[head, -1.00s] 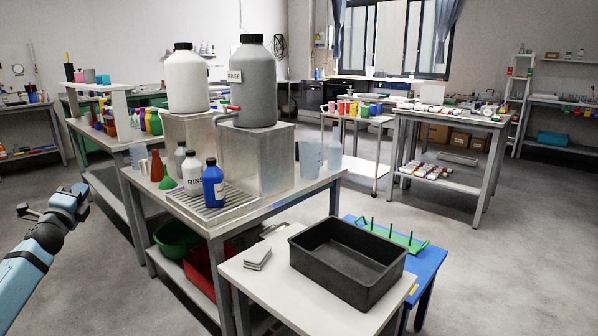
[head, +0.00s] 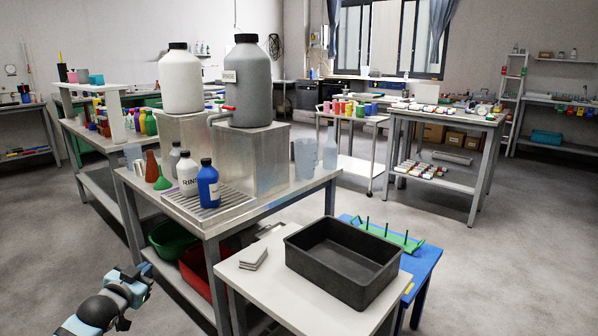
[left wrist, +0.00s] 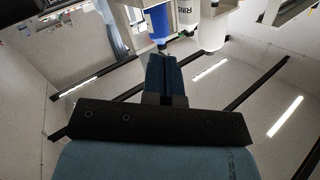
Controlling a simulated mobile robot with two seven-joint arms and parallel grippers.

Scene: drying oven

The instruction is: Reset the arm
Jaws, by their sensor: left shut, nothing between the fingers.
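My left gripper (head: 138,272) is at the lower left of the head view, in front of and left of the bench with the rinse bottles. It is shut and empty. In the left wrist view its closed fingers (left wrist: 160,75) show in the middle, apart from the blue bottle and white bottle at the top of that view. My right gripper is not in view.
A metal bench (head: 268,214) holds a grey rinse jug (head: 248,90), a white jug (head: 181,82) and a blue bottle (head: 208,185). A black tray (head: 343,262) stands on a white table (head: 290,312). Open floor lies at the lower left.

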